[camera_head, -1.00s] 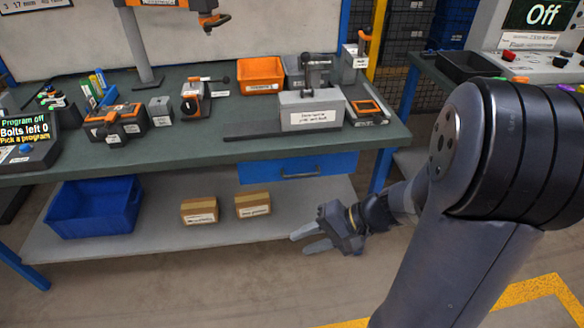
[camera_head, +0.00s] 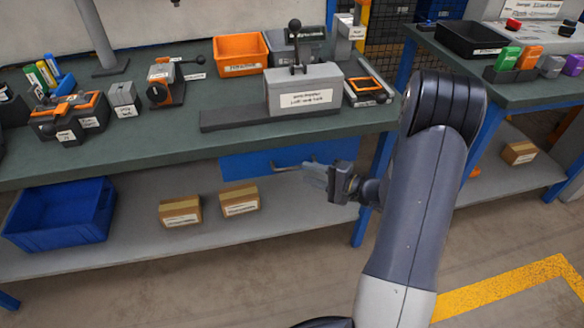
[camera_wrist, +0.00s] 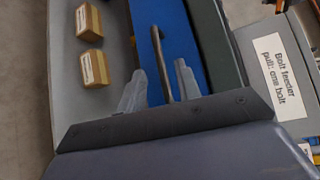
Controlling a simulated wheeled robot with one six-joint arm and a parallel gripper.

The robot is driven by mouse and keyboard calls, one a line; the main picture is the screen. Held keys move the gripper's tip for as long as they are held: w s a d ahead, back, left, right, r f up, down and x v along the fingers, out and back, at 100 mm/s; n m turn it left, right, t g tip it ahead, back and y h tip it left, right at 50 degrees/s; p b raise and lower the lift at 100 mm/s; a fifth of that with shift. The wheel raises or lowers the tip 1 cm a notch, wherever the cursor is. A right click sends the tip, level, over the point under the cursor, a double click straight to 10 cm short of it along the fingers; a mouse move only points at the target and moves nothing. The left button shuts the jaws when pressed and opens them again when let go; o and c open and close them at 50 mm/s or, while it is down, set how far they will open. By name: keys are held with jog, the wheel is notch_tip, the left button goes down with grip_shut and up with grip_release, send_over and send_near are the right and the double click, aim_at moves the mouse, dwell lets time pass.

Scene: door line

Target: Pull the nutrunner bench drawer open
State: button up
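The nutrunner bench drawer has a blue front (camera_head: 245,166) under the right part of the bench top and looks shut. Its bar handle (camera_head: 287,168) is partly hidden by my fingers in the head view. My gripper (camera_head: 314,176) is at the right end of the handle. In the wrist view the blue front (camera_wrist: 184,50) runs up the picture, and the dark handle (camera_wrist: 161,62) passes between the two spread fingers of my gripper (camera_wrist: 161,84). There are gaps on both sides of the handle.
The green bench top (camera_head: 180,130) overhangs the drawer. The grey bolt feeder (camera_head: 303,90) stands above it. Two cardboard boxes (camera_head: 180,212) and a blue crate (camera_head: 62,214) sit on the lower shelf (camera_head: 130,262). A blue bench leg (camera_head: 362,225) is close to my arm. The floor in front is open.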

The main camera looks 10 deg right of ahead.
aim_at(292, 168)
jog(key=x, duration=0.6)
jog(key=shift+w+a, duration=0.1)
grip_shut()
dwell(0.5)
